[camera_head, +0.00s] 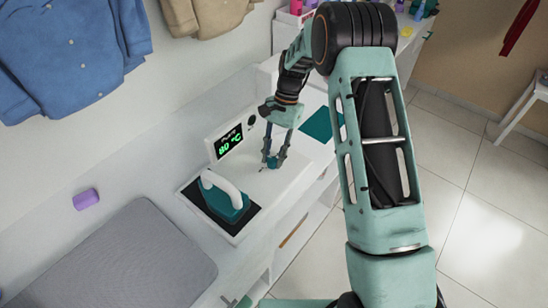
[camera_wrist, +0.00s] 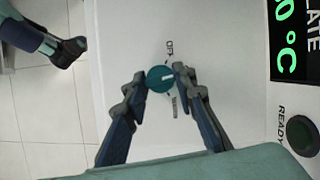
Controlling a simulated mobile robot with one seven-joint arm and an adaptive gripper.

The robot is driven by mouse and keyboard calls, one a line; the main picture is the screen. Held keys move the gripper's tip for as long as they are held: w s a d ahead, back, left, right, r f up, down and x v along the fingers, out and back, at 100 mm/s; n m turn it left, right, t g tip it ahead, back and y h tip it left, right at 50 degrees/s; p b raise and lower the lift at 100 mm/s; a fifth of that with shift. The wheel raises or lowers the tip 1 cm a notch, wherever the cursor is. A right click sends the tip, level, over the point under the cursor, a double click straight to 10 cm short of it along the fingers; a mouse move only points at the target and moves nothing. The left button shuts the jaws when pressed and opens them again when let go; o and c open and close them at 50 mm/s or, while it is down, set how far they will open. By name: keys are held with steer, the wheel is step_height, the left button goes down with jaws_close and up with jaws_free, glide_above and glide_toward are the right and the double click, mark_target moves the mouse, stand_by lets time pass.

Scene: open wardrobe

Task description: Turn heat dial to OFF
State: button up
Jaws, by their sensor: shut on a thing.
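The heat dial (camera_wrist: 158,84) is a round teal knob with a white pointer mark. In the wrist view the mark points to the right, between the OFF label (camera_wrist: 170,47) above and another label (camera_wrist: 174,106) below, too small to read surely. My gripper (camera_wrist: 160,76) is shut on the dial, one finger on its left side and one on its right. In the head view my gripper (camera_head: 273,157) reaches down onto the white panel (camera_head: 262,184) with the teal dial (camera_head: 272,163) between its fingertips.
A lit display (camera_head: 229,140) shows a green °C reading, and a dark green READY lamp (camera_wrist: 302,135) sits beside it. A white-handled teal iron (camera_head: 226,198) stands on a dark plate left of the gripper. A purple cylinder (camera_head: 86,199) and grey pad (camera_head: 138,254) lie farther left.

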steer(key=n+h, duration=0.1)
steer(key=n, duration=0.2)
steer(key=n+h+b, duration=0.1)
steer(key=n, duration=0.2)
steer(key=shift+a+g, duration=0.2)
steer(key=shift+g, duration=0.2)
steer(key=n+h, duration=0.1)
steer(key=n, duration=0.1)
steer(key=n+h, duration=0.1)
steer(key=n, duration=0.2)
steer(key=shift+a+t+b, duration=0.1)
steer(key=shift+t+b, duration=0.2)
steer(key=shift+b, duration=0.1)
steer(key=shift+n, duration=0.4)
steer(key=o, duration=1.1)
steer(key=shift+o, duration=0.2)
steer(key=shift+r, duration=0.1)
steer(key=v, duration=1.1)
steer(key=shift+a+r, duration=0.2)
steer(key=shift+r, duration=0.15)
